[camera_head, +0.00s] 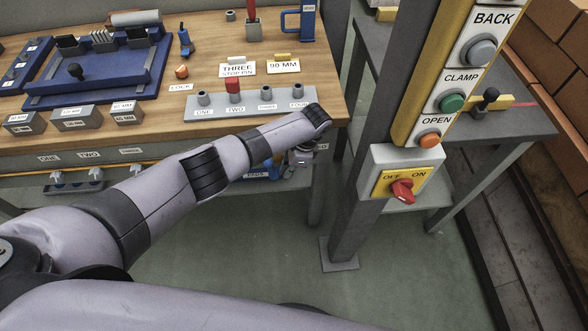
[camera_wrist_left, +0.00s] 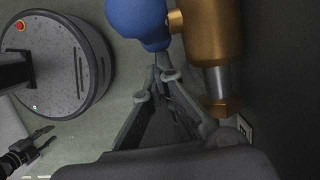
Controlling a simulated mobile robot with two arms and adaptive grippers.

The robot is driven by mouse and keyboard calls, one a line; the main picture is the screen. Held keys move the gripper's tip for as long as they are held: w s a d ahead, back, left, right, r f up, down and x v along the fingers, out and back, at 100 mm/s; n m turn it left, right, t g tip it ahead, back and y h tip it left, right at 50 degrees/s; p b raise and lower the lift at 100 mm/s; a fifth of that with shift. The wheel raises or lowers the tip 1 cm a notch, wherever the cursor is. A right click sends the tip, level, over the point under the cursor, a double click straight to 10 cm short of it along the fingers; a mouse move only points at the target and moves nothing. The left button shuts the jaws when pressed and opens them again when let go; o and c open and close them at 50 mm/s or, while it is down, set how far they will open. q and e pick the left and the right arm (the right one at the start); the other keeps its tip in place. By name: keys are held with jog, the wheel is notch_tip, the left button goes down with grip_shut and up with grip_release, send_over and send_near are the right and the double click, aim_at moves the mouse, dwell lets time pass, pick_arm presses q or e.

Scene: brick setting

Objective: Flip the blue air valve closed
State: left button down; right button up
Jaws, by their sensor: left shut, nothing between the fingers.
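The blue air valve handle (camera_wrist_left: 138,20) shows at the top of the left wrist view, rounded and joined at its right to a brass valve body (camera_wrist_left: 212,45). My left gripper (camera_wrist_left: 161,66) is shut and empty. Its fingertips are right at the lower end of the blue handle; I cannot tell whether they touch. In the head view my left gripper (camera_head: 300,157) is mostly hidden behind my wrist, at the bench's front right. A blue part (camera_head: 268,170) shows beside it under the bench edge. My right gripper (camera_wrist_left: 38,142) is open and empty at lower left in the wrist view.
The wooden bench (camera_head: 200,88) carries a blue fixture (camera_head: 95,75), a labelled pin block (camera_head: 250,108) and small grey blocks. A post with a button panel (camera_head: 455,75) and a red rotary switch (camera_head: 402,190) stands right of my left arm. The floor in front is clear.

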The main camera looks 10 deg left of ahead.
pick_arm(q)
jog(key=shift+a+f, duration=0.15)
jog(key=shift+f, duration=0.2)
dwell(0.3)
jog(key=v, duration=1.2)
jog(key=shift+f, duration=0.1)
dwell(0.4)
